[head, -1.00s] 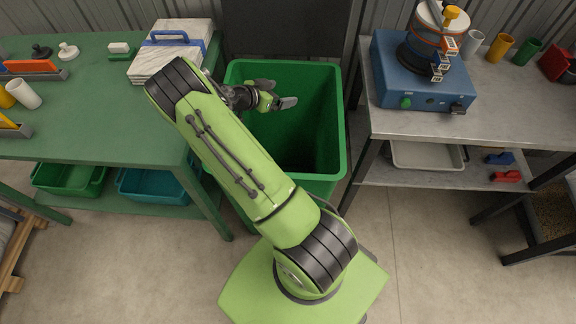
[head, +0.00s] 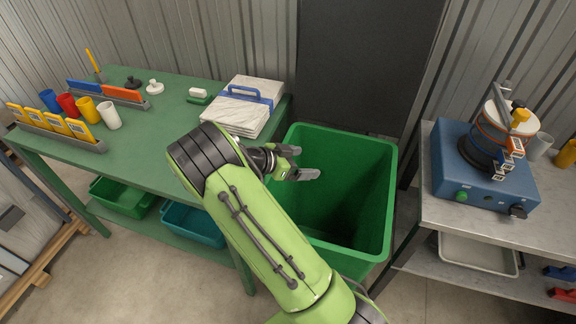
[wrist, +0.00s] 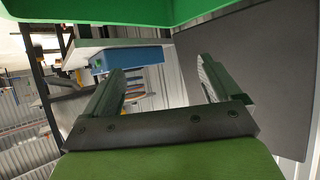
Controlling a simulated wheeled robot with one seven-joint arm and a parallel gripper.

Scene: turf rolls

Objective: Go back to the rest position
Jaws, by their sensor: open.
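My gripper (head: 308,163) is at the end of my green arm, over the left part of the open green bin (head: 392,205) in the head view. In the wrist view my gripper (wrist: 165,95) has its two fingers spread apart with nothing between them. The bin's green wall (wrist: 110,10) runs along the top of the wrist view. The inside of the bin looks empty where it shows; my arm hides part of it.
A green table (head: 165,140) on the left bears a stack of white sheets (head: 240,105), cups and racks. A grey table (head: 440,205) on the right bears a blue machine (head: 480,175). A dark panel (head: 360,70) stands behind the bin.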

